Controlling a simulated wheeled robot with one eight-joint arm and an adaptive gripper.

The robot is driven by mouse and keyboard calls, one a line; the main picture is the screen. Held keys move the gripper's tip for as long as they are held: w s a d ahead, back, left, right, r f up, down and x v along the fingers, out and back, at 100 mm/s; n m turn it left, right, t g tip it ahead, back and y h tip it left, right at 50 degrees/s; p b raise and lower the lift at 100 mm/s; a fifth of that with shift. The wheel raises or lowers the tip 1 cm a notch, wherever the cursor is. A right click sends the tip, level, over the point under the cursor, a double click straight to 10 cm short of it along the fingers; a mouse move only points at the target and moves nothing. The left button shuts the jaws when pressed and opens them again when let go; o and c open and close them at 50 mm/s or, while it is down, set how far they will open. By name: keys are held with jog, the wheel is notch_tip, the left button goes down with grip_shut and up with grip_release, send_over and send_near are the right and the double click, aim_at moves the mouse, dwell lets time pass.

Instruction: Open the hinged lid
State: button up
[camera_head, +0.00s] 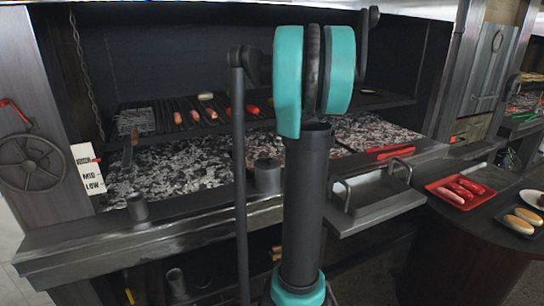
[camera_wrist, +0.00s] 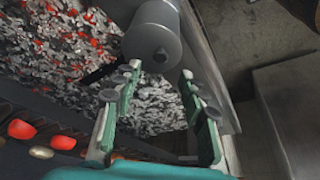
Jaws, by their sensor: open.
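A grey metal canister (camera_head: 267,178) stands on the front ledge of the grill, with a lid and small knob on top. The lid looks shut; its hinge cannot be made out. In the wrist view the canister (camera_wrist: 150,22) is at the top centre, its round lid (camera_wrist: 148,42) and knob facing the camera. My gripper (camera_wrist: 161,70) is open, with its two green fingers spread and nothing between them. The fingertips are close to the lid, one on each side of the knob in the picture; contact cannot be told. In the head view my arm hides the gripper.
Glowing coals (camera_head: 190,165) lie behind the ledge, under a grate (camera_head: 165,115) with sausages. A small cup (camera_head: 137,207) stands on the ledge at left. A handled metal tray (camera_head: 385,208), red tongs (camera_head: 395,153) and a red sausage tray (camera_head: 432,187) are at right.

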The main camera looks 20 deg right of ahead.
aim_at(270, 159)
jog(key=x, duration=0.6)
jog(key=shift+w+a+f, duration=0.1)
jog(key=shift+a+f, duration=0.05)
jog(key=shift+f, duration=0.05)
grip_shut()
